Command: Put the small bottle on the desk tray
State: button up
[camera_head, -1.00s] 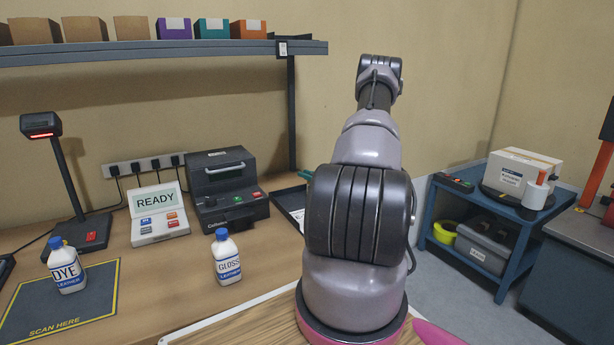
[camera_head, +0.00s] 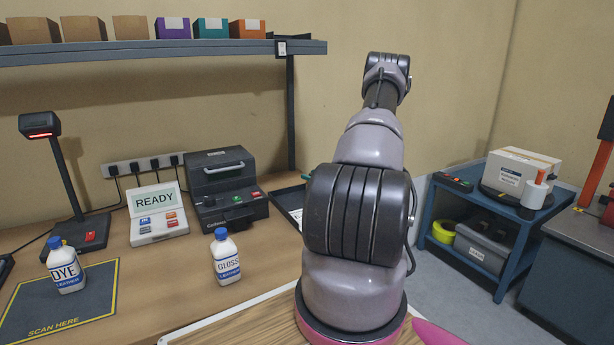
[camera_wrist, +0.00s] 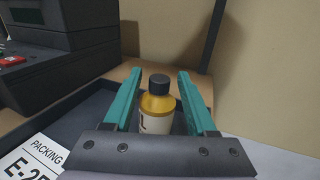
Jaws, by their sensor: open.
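The small bottle (camera_wrist: 156,112) is amber with a black cap and a pale label. In the wrist view it stands upright between the two teal fingers of my open gripper (camera_wrist: 159,76), with a little space at each side. Its base is hidden behind the gripper body, so I cannot tell what it rests on. The dark desk tray (camera_wrist: 88,108) lies around and below the gripper, with a white PACKING card at its left. In the head view, part of the tray (camera_head: 283,197) shows beside my arm, which hides the small bottle and most of the gripper.
A GLOSS bottle (camera_head: 226,257) stands on the desk and a DYE bottle (camera_head: 66,266) on the scan mat (camera_head: 99,302). A black machine (camera_head: 228,187) sits left of the tray, beside a READY display (camera_head: 158,213). A shelf post (camera_head: 291,115) rises behind the tray.

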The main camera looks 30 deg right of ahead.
jog(key=v, duration=0.8)
jog(key=shift+s+r, duration=0.15)
jog(key=shift+s, duration=0.1)
jog(key=s+a+r+n+g+y, duration=0.1)
jog(key=a+r+n+g+y, duration=0.2)
jog(key=a+r+n+g, duration=0.65)
jog(key=s+a+r+n+g+y, duration=0.25)
jog(key=a+r+n, duration=0.35)
jog(key=a+r, duration=0.85)
jog(key=s+a+r+n+t+h, duration=0.1)
jog(key=s+a+r+n+h, duration=0.3)
jog(key=s, duration=0.5)
jog(key=s+a+r+n+h, duration=0.4)
jog(key=s+a+r+n, duration=0.3)
jog(key=s+a+n, duration=0.1)
jog(key=shift+s+r+n+t, duration=0.35)
jog(key=shift+s+n, duration=0.3)
jog(key=shift+s, duration=0.6)
jog(key=shift+h, duration=0.25)
